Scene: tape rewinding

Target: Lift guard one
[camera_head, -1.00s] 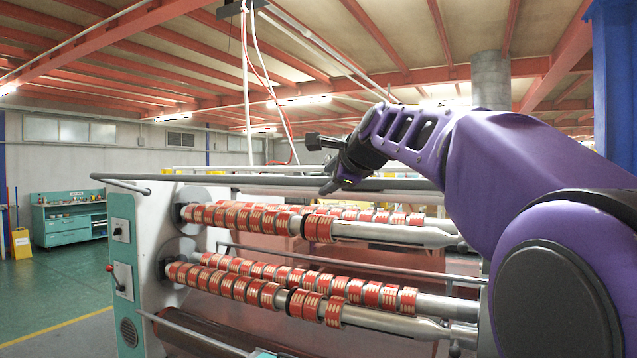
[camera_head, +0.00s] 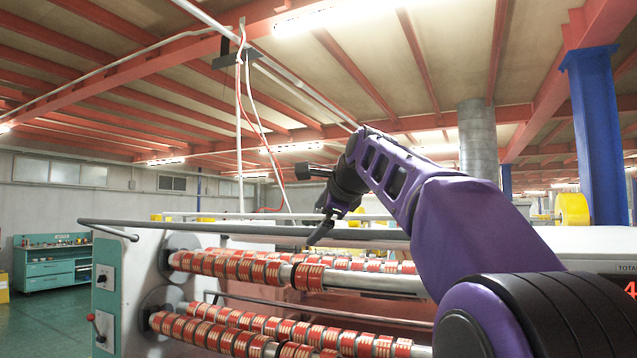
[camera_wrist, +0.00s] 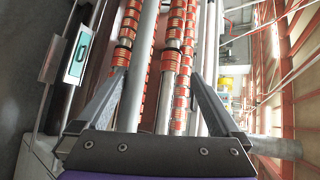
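Guard one appears to be the long dark grey bar (camera_head: 200,228) across the top front of the machine, above the upper roller of red tape rolls. My gripper (camera_head: 320,234) is at this bar, right of its middle, with a dark finger crossing it in the head view. In the wrist view my gripper (camera_wrist: 158,74) is open, its two dark fingers spread apart with nothing clamped between them. A grey bar (camera_wrist: 208,45) runs close to the right fingertip there. I cannot tell whether the finger touches it.
Upper tape rolls (camera_head: 245,268) and lower tape rolls (camera_head: 230,333) sit on metal shafts below the bar. The teal and white side panel (camera_head: 105,290) stands at the left. White and red cables (camera_head: 245,120) hang behind. A blue column (camera_head: 597,135) rises at the right.

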